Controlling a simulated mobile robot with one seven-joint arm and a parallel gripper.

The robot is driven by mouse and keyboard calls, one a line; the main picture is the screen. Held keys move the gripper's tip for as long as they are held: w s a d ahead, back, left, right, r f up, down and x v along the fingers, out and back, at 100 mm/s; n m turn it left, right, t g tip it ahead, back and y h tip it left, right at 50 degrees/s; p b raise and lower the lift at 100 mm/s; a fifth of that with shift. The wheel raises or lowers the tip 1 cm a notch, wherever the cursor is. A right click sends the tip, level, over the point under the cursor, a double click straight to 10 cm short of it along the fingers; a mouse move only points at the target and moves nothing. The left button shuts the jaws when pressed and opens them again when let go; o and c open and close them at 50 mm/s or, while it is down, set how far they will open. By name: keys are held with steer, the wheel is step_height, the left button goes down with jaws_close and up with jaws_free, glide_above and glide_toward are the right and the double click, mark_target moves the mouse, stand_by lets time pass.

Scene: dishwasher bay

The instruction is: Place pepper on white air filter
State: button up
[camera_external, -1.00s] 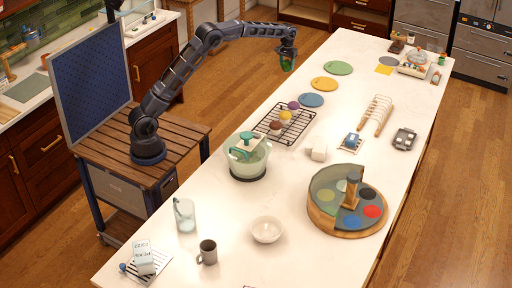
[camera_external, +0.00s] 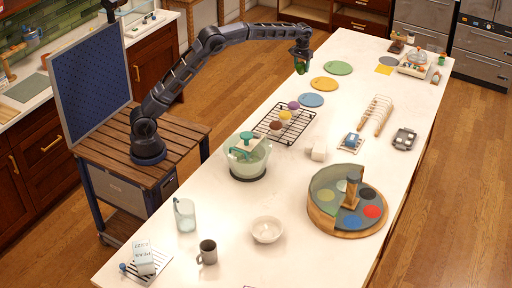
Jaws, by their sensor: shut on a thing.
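My gripper (camera_external: 300,56) is shut on a small green pepper (camera_external: 299,66), partly hidden by the fingers. It holds the pepper in the air over the far left part of the white counter, near the green round mat (camera_external: 338,68). I cannot tell for sure which object is the white air filter.
A wire rack (camera_external: 297,127) with several small items, a glass bowl with teal-handled lid (camera_external: 247,160) and a round divided wooden tray (camera_external: 346,208) stand on the counter. Orange (camera_external: 324,83) and blue (camera_external: 311,100) mats lie at its left. Bare counter lies around the white block.

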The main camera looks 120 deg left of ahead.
steer(key=w+d+r, duration=0.2)
steer(key=w+d, duration=1.4)
steer(key=d, duration=0.1)
steer(key=r+m, duration=0.1)
steer(key=r, duration=0.1)
glide_above(317, 146)
step_height(317, 146, down, 20)
steer(key=shift+r, duration=0.2)
steer(key=shift+f, duration=0.15)
steer(key=o, duration=1)
steer(key=shift+o, duration=0.2)
